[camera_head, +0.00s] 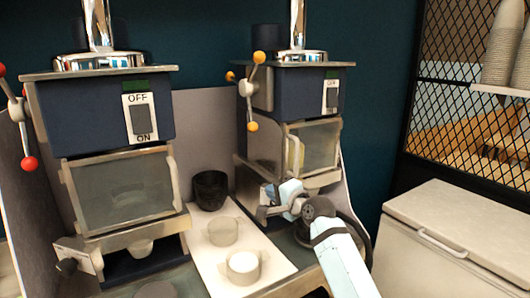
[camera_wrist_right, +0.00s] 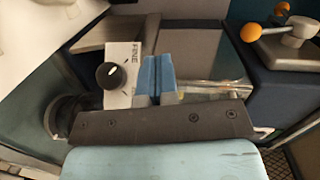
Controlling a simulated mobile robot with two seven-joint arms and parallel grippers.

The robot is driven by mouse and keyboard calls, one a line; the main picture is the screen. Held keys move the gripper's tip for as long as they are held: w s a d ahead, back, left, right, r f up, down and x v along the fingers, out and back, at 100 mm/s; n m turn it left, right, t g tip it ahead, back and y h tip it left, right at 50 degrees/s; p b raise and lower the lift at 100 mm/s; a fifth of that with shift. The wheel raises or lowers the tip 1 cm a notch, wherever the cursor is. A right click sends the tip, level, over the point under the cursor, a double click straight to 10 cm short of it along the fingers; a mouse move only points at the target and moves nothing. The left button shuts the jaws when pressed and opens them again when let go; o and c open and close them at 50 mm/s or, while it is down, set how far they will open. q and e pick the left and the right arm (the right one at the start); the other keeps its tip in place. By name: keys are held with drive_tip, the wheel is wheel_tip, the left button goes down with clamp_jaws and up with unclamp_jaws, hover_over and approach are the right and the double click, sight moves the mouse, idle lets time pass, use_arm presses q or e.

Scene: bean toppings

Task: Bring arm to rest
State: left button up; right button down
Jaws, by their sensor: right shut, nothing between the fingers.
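My right arm reaches in from the lower right of the head view. Its gripper (camera_head: 272,197) is at the front of the right-hand machine (camera_head: 292,95), low down below the clear-fronted compartment. In the right wrist view the blue fingertips (camera_wrist_right: 156,75) are together with nothing between them. They are beside a black knob (camera_wrist_right: 110,75) on a white plate marked "FINE". I cannot tell whether the fingers touch the machine. My left gripper is in neither view.
A similar machine (camera_head: 105,120) stands at the left. Between them a white board (camera_head: 222,270) bears a dark cup (camera_head: 209,190), a clear cup (camera_head: 223,231) and a white-filled cup (camera_head: 243,267). A pale chest (camera_head: 455,225) stands at the right, before a mesh cabinet (camera_head: 470,110).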

drive_tip(key=d+f+h, duration=0.2)
drive_tip(key=d+h, duration=0.1)
drive_tip(key=d, duration=1.1)
drive_tip(key=w+d+f+h, duration=0.1)
drive_tip(key=d+h, duration=0.2)
drive_tip(key=d, duration=1.2)
drive_tip(key=d+f+h, duration=0.2)
drive_tip(key=d+h, duration=0.1)
drive_tip(key=d, duration=1.1)
drive_tip(key=s+a+f+n+g, duration=0.1)
drive_tip(key=s+a+f+n, duration=0.25)
drive_tip(key=s+f, duration=0.7)
drive_tip(key=s+a+f+n, duration=0.2)
drive_tip(key=s+f+n, duration=0.45)
drive_tip(key=f, duration=0.65)
drive_tip(key=s+a+f+n+g+y, duration=0.15)
drive_tip(key=s+f, duration=0.25)
drive_tip(key=s, duration=0.6)
drive_tip(key=s+a+f+n, duration=0.3)
drive_tip(key=s, duration=0.7)
drive_tip(key=s+a+f+n+g, duration=0.1)
drive_tip(key=s+a+f+n, duration=0.2)
drive_tip(key=s, duration=0.7)
drive_tip(key=a+m+t, duration=0.1)
drive_tip(key=a+m, duration=0.4)
drive_tip(key=a, duration=0.7)
drive_tip(key=shift+a+f, duration=0.2)
drive_tip(key=shift+y, duration=0.25)
